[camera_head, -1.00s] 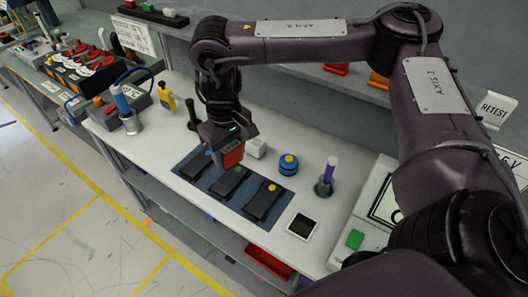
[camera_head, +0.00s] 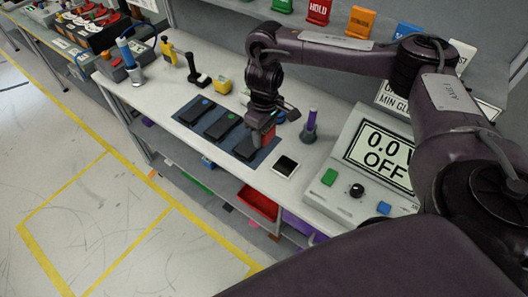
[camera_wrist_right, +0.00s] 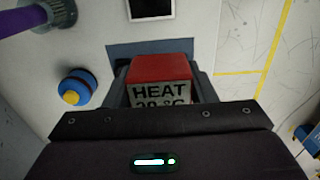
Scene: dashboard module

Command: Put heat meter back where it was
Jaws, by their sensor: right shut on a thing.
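The heat meter (camera_wrist_right: 160,82) is a red block with a white face reading HEAT 20 °C. In the right wrist view it sits between the fingers of my right gripper (camera_wrist_right: 160,90). In the head view its red side (camera_head: 269,135) shows below my right gripper (camera_head: 262,122), which is shut on it. It is over the right end of a dark blue mat (camera_head: 207,133), at the pad (camera_head: 245,148) nearest the black square. I cannot tell whether it touches the pad. My left gripper is not in view.
A purple tube in a stand (camera_head: 310,125) is close on the right. A blue and yellow round piece (camera_wrist_right: 75,87) stands beside the gripper. A black square tile (camera_head: 286,166) and a large display (camera_head: 375,150) reading OFF are farther right. A yellow block (camera_head: 224,86) stands behind the mat.

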